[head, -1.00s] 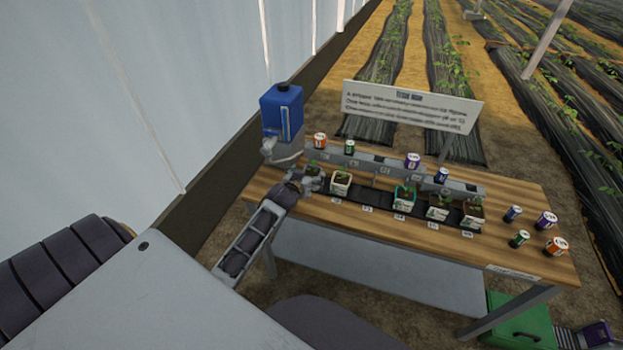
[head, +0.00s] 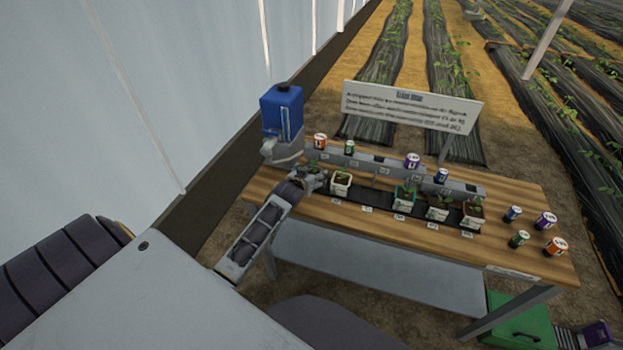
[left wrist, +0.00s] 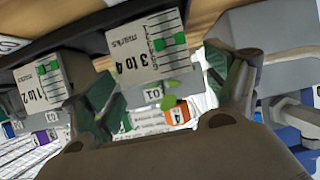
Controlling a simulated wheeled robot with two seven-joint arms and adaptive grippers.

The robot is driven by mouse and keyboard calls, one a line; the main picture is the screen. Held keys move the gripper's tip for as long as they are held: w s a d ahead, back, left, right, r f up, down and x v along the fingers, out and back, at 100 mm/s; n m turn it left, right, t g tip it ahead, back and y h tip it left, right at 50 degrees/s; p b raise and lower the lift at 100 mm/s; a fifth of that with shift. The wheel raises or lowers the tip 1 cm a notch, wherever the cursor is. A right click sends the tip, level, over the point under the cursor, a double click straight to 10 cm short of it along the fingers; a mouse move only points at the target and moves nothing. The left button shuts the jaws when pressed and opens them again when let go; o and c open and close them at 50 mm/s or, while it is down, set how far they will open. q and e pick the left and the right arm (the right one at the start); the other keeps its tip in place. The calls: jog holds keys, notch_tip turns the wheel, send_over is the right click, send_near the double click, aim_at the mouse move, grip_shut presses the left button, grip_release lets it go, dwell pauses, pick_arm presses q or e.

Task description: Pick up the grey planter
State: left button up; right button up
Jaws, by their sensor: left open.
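The grey planter (left wrist: 146,50) appears upside down in the left wrist view, with a white label reading "3 to 4 marks" and a small green seedling. My left gripper (left wrist: 160,103) is open, one finger on each side of the planter and seedling. I cannot tell whether the fingers touch it. In the head view my left gripper (head: 318,180) is at the left end of the planter row and mostly hides this planter.
A white planter (head: 341,183) stands close to the right of the gripper, with several more planters along the black strip. A blue jug (head: 283,110) stands behind left. A grey rail (head: 375,162) with cans runs behind. Several loose cans stand at the table's right end.

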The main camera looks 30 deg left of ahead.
pick_arm(q)
jog(key=shift+x, duration=0.9)
jog(key=c, duration=1.1)
